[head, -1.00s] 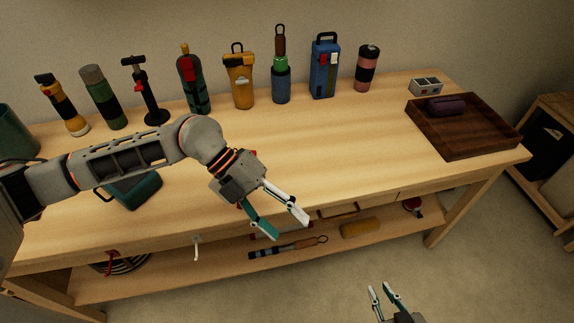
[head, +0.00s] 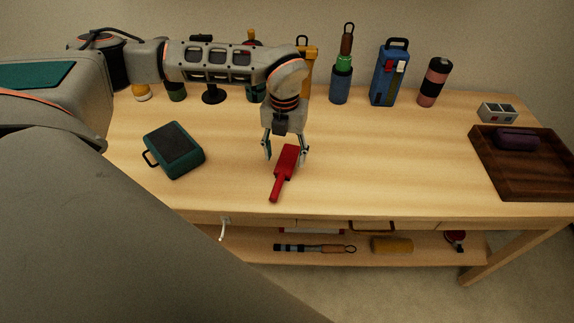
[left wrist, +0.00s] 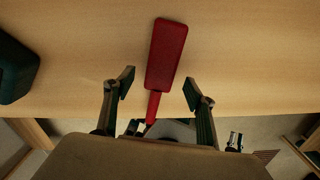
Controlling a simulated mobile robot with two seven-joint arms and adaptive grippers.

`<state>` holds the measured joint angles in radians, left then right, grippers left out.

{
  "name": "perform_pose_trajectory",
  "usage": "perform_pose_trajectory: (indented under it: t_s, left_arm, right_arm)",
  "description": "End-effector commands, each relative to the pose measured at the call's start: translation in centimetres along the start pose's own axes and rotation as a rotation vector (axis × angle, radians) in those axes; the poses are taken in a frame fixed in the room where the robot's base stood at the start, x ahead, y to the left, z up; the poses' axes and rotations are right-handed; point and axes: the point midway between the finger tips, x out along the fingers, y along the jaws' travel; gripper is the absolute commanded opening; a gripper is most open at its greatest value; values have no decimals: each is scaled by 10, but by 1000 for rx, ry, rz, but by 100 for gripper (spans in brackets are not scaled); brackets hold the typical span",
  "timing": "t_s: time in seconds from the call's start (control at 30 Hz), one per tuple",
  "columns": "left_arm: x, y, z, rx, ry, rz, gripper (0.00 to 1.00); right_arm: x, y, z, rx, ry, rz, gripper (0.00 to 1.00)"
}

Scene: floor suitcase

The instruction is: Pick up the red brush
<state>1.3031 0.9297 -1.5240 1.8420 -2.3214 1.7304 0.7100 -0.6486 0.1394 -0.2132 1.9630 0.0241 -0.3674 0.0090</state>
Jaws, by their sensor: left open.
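The red brush (head: 284,170) lies on the wooden workbench, with its handle pointing toward the front edge. My left gripper (head: 286,156) is open above the bench, with its fingers on either side of the brush's wide head in the head view. In the left wrist view the brush (left wrist: 166,56) shows with its wide part beyond the fingertips, and its handle runs down between the two open fingers (left wrist: 158,86). The fingers do not appear to touch it. The end of the handle is hidden behind the gripper body in that view. My right gripper is not in view.
A dark teal box (head: 174,150) with a handle stands left of the brush. A dark wooden tray (head: 520,178) holding a purple object (head: 517,139) is at the right. Bottles and tools line the back, including a blue case (head: 389,76). The bench between brush and tray is clear.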

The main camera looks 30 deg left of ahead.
Motion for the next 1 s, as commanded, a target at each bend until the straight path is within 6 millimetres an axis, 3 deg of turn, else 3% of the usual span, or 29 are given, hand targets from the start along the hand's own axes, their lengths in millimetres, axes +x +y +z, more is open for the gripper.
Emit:
perform_pose_trajectory:
  t_s: [0.2, 0.53, 0.7, 1.0]
  left_arm:
    - [31, 0, -1, -1, 2, 0, 56]
    - [37, -1, -1, 0, 1, -1, 56]
    - [37, -1, -1, 0, 1, -1, 12]
    - [36, -1, -1, 0, 0, -2, 8]
  right_arm:
    - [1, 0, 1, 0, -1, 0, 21]
    - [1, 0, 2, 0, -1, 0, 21]
    - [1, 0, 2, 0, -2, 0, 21]
    - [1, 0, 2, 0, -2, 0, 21]
